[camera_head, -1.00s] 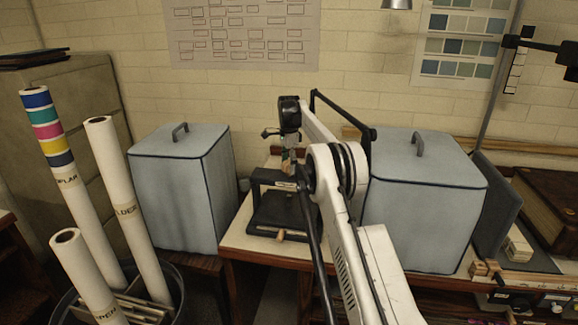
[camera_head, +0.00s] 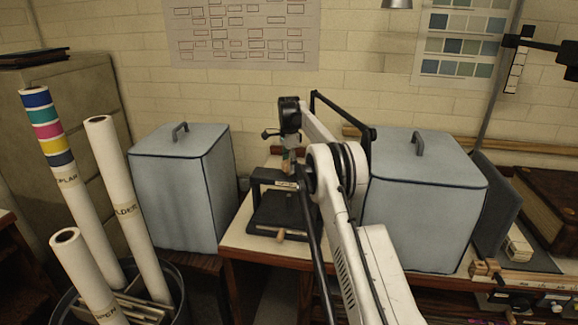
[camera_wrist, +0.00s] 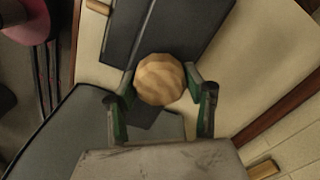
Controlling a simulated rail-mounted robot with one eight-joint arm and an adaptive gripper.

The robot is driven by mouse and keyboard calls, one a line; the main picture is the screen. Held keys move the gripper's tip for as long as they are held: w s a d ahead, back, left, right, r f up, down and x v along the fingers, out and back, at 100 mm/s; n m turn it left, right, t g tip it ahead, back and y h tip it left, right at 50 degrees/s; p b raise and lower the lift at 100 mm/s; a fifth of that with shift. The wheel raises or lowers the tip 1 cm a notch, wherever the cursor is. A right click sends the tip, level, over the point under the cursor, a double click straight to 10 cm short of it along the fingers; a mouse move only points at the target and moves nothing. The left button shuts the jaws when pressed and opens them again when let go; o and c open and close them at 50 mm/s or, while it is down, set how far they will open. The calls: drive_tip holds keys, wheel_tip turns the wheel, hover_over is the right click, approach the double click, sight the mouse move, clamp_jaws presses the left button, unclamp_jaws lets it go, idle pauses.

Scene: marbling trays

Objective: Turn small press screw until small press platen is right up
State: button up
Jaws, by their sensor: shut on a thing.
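The small press (camera_head: 262,176) is a black frame with a crossbar over a dark base, standing on the pale table left of my arm. Its platen cannot be told apart from the dark frame, so its height is unclear. My gripper (camera_head: 287,160) points down over the crossbar. In the wrist view a round wooden knob (camera_wrist: 160,79), the top of the press screw, sits between the green fingers of my gripper (camera_wrist: 160,90). The fingers are shut on the knob from both sides. The screw below the knob is hidden.
A blue-grey covered box (camera_head: 180,195) stands left of the press, and another (camera_head: 425,205) stands right, behind my arm. Paper rolls (camera_head: 120,190) stand in a bin at the left. The brick wall is close behind the table (camera_head: 240,240).

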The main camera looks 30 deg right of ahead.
drive_tip(key=n, duration=0.4)
drive_tip(key=shift+b, duration=0.4)
drive_tip(key=n, duration=0.3)
drive_tip(key=shift+n, duration=0.4)
drive_tip(key=n, duration=0.3)
drive_tip(key=shift+n, duration=0.3)
drive_tip(key=n, duration=0.3)
drive_tip(key=shift+n+b, duration=0.3)
drive_tip(key=shift+n, duration=0.1)
drive_tip(key=n, duration=1.4)
